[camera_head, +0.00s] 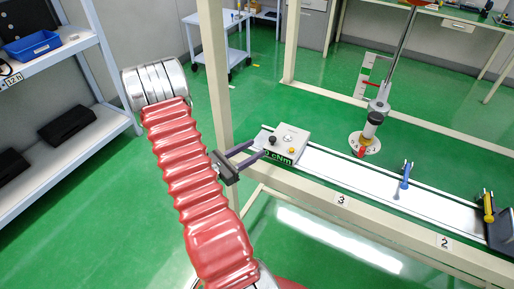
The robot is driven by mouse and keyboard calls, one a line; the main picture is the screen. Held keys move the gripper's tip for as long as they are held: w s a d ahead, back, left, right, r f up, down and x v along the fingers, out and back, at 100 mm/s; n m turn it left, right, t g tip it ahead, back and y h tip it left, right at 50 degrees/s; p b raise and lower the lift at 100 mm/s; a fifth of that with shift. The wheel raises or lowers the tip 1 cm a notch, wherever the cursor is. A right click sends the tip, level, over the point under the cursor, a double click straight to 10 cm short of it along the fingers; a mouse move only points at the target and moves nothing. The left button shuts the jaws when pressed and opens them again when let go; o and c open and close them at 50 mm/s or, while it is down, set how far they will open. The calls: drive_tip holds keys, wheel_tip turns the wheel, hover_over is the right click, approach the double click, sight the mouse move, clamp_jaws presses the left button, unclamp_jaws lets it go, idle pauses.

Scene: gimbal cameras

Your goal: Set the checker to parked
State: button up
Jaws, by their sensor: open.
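The checker appears to be the small pale box (287,139) with a "cNm" label on its front, at the left end of the white rail. Its top carries a round white dial, a small black knob or button and a yellow one. What the checker is set to is too small to read. My gripper (259,148) is just left of the checker, pointing right at it. Its two dark fingers are apart with nothing seen between them. I cannot tell whether the fingertips touch the box.
A cream post (215,80) stands just behind my arm. Right along the rail (340,174) are a hanging tool (371,130) over a round dial plate (364,144), a blue-handled tool (405,176) and a yellow one (488,207). A shelf (75,155) stands at left.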

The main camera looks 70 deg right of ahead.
drive_tip(key=shift+a, duration=0.1)
drive_tip(key=shift+c, duration=0.3)
drive_tip(key=w+a+r+m+y, duration=0.3)
drive_tip(key=a+r+m+y, duration=0.3)
drive_tip(key=a+r, duration=0.45)
drive_tip(key=w+a+r+m+t+y, duration=0.1)
drive_tip(key=a+t, duration=0.4)
drive_tip(key=a, duration=0.7)
drive_tip(key=w+a+r+m+t+y, duration=0.2)
drive_tip(key=w+a+r+t+y, duration=0.2)
drive_tip(key=a, duration=0.9)
drive_tip(key=w+a+r+m+t+y, duration=0.2)
drive_tip(key=a+r+t, duration=0.4)
drive_tip(key=a, duration=0.6)
drive_tip(key=shift+w+a+r+y, duration=0.25)
drive_tip(key=shift+w+y, duration=0.5)
drive_tip(key=shift+y, duration=0.25)
drive_tip(key=shift+c, duration=0.9)
drive_tip(key=shift+s, duration=0.2)
drive_tip(key=shift+c, duration=0.2)
